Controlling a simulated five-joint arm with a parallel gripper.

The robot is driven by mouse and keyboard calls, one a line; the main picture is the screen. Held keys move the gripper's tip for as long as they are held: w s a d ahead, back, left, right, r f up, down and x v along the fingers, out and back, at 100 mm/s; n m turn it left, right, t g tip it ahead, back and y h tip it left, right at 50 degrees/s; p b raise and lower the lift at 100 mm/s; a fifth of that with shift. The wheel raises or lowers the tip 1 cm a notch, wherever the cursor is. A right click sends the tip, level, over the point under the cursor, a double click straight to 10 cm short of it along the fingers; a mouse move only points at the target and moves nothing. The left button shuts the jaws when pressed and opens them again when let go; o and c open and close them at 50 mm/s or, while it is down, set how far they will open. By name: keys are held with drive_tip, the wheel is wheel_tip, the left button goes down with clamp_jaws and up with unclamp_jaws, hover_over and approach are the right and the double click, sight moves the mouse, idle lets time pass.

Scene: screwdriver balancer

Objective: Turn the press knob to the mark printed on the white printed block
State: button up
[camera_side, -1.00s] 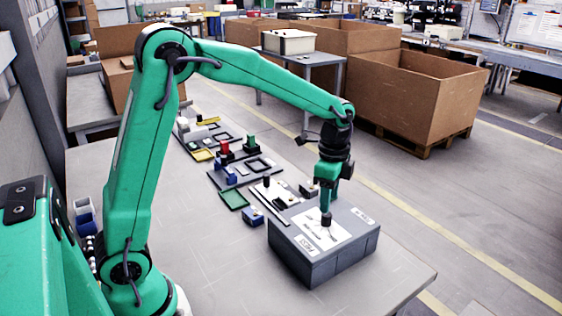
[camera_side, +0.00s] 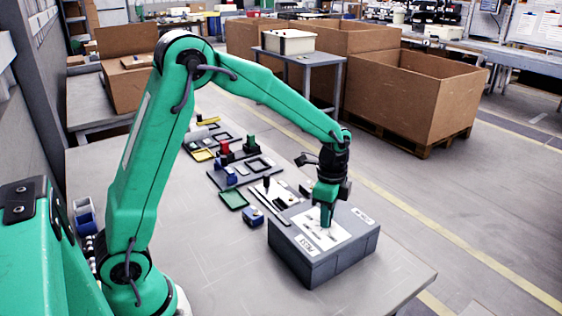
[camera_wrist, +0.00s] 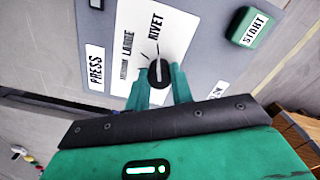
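The dark press knob (camera_wrist: 159,73) sits on a white label panel (camera_wrist: 128,45) on top of the grey press box (camera_side: 310,262). The panel carries the words LARGE and RIVET and a smaller word. The pale line on the knob runs roughly up and down in the wrist view, its upper end toward RIVET. My gripper (camera_wrist: 161,84) is low over the panel, one green finger on each side of the knob. Whether the fingers touch it is unclear. In the side view my gripper (camera_side: 326,222) hides the knob. I cannot surely identify the white printed block.
A green START button (camera_wrist: 250,28) and a PRESS label (camera_wrist: 95,68) are on the box. A small blue block (camera_side: 253,216), a green tray (camera_side: 232,199) and boards with small parts lie behind it.

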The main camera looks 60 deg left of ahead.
clamp_jaws()
drive_tip(key=shift+n, duration=0.5)
drive_tip(key=n, duration=0.3)
drive_tip(key=shift+n, duration=0.3)
drive_tip(key=n, duration=1.3)
drive_tip(key=shift+a, duration=0.1)
